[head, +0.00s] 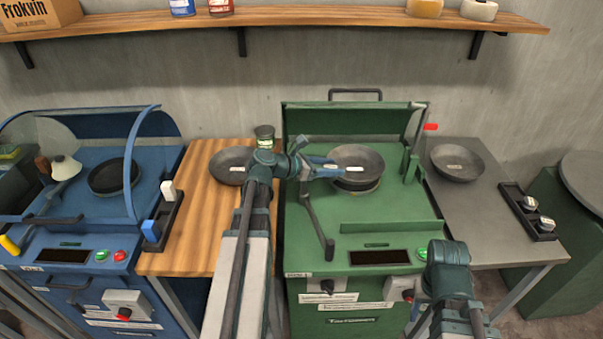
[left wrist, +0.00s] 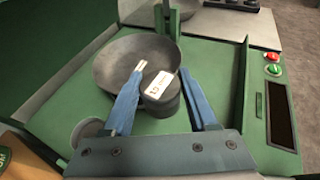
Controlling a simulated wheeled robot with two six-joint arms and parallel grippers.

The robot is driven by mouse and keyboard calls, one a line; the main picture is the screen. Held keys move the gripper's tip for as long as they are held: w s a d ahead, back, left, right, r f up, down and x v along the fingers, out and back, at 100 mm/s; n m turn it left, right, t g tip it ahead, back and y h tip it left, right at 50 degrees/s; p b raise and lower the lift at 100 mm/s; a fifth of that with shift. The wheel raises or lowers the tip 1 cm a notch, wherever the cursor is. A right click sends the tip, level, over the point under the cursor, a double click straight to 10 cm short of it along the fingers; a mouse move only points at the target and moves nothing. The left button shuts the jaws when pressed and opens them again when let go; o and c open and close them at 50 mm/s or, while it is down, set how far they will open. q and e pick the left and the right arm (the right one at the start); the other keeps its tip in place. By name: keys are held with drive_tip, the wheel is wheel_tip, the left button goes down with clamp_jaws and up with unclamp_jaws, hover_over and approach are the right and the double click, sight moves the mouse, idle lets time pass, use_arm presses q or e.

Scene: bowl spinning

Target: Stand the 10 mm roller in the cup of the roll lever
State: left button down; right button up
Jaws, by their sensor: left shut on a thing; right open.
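The bowl also shows in the head view (head: 357,158). A dark lever (head: 316,220) slopes down at the machine's left; I cannot tell whether it is the roll lever, and I cannot make out its cup. My right gripper (head: 448,262) is at the lower right, its fingertips unclear.
A black rack (head: 543,233) with two labelled blocks lies on the grey table at the right, beside another bowl (head: 457,162). A bowl (head: 229,164) and a green tin (head: 264,136) stand on the wooden table. The green machine's raised hood (head: 345,122) is behind the bowl.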

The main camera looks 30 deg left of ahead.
use_arm(q)
drive_tip(key=w+d+n+t+y, duration=0.1)
drive_tip(key=w+d+n+y, duration=0.1)
drive_tip(key=w+d, duration=0.15)
drive_tip(key=a, duration=0.4)
drive_tip(key=w+a+f+b, duration=0.1)
drive_tip(key=a, duration=0.4)
drive_tip(key=a+f+b, duration=0.1)
drive_tip(key=a, duration=0.4)
drive_tip(key=shift+w+a+f, duration=0.1)
drive_tip(key=shift+w+a, duration=0.05)
drive_tip(key=shift+w, duration=0.15)
drive_tip(key=shift+a, duration=0.1)
drive_tip(key=shift+a, duration=0.35)
drive_tip(key=f+b, duration=0.1)
drive_tip(key=b, duration=0.1)
drive_tip(key=f+b, duration=0.1)
drive_tip(key=f, duration=0.1)
drive_tip(key=shift+a+f+b, duration=0.2)
drive_tip(key=shift+f+b, duration=0.1)
drive_tip(key=shift+b, duration=0.1)
drive_tip(key=shift+f, duration=0.2)
drive_tip(key=shift+c, duration=0.9)
unclamp_jaws()
drive_tip(key=shift+r, duration=0.15)
